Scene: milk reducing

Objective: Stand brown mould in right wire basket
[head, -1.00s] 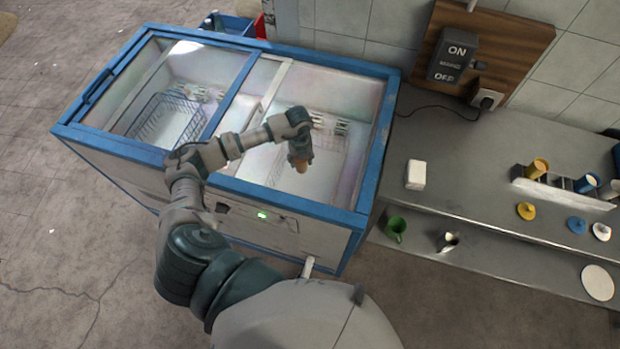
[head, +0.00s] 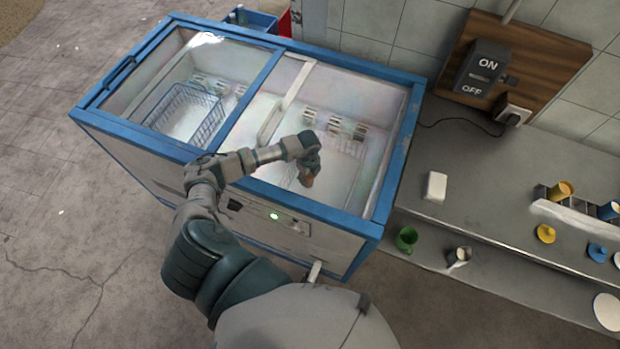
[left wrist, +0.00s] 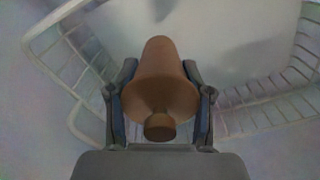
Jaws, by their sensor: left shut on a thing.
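The brown mould (left wrist: 160,80) is held between the fingers of my left gripper (left wrist: 160,105) in the left wrist view, its small knob end toward the camera. In the head view my left gripper (head: 308,170) is over the right half of the chest freezer, with a bit of the brown mould (head: 306,181) showing below it. The right wire basket (head: 345,152) is a faint white basket in the freezer, partly hidden by my arm. Its wire walls show on both sides of the mould in the left wrist view (left wrist: 275,115). My right gripper is not in view.
The freezer has a blue rim (head: 405,150) and a middle divider. Another wire basket (head: 187,110) is in its left half.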

